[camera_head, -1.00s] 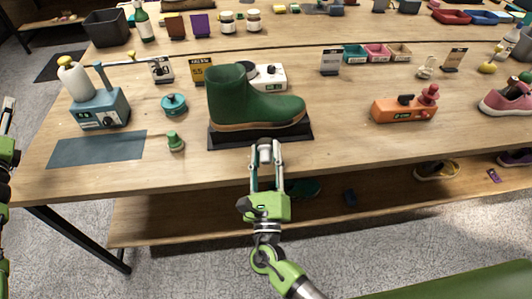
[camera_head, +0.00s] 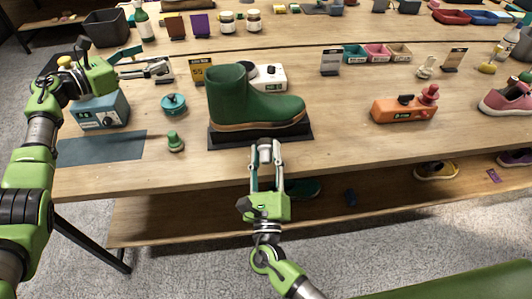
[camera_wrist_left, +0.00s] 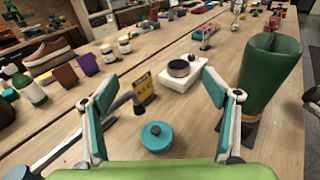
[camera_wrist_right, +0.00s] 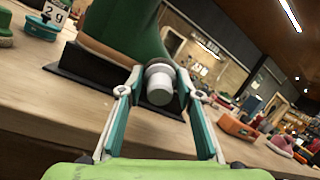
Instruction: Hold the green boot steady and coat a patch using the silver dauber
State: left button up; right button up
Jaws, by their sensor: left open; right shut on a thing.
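The green boot (camera_head: 252,104) stands upright on a black pad (camera_head: 300,134) near the table's front edge; it also shows in the left wrist view (camera_wrist_left: 268,75). My right gripper (camera_head: 266,158) is shut on the silver dauber (camera_wrist_right: 160,84), in front of the boot's side at the table edge. In the head view the dauber (camera_head: 265,149) looks close to the sole; I cannot tell whether it touches. My left gripper (camera_head: 160,68) is open and empty, to the left of the boot above the table. In its wrist view the boot is right of the fingers.
A blue device (camera_head: 106,112) stands partly behind my left arm. A teal lidded pot (camera_head: 174,104) and a small green knobbed piece (camera_head: 175,142) stand left of the boot. A white device (camera_head: 272,78) is behind it. An orange device (camera_head: 402,109) is at the right, with clear wood between.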

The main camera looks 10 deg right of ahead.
pick_arm(q)
jog(key=s+d+f+m+g+y, duration=0.2)
jog(key=s+d+f+m+g, duration=0.5)
jog(key=s+d+g, duration=0.3)
jog(key=x, duration=1)
jog(key=shift+s+d+f, duration=0.15)
jog(key=shift+s+d, duration=0.1)
jog(key=c, duration=1.7)
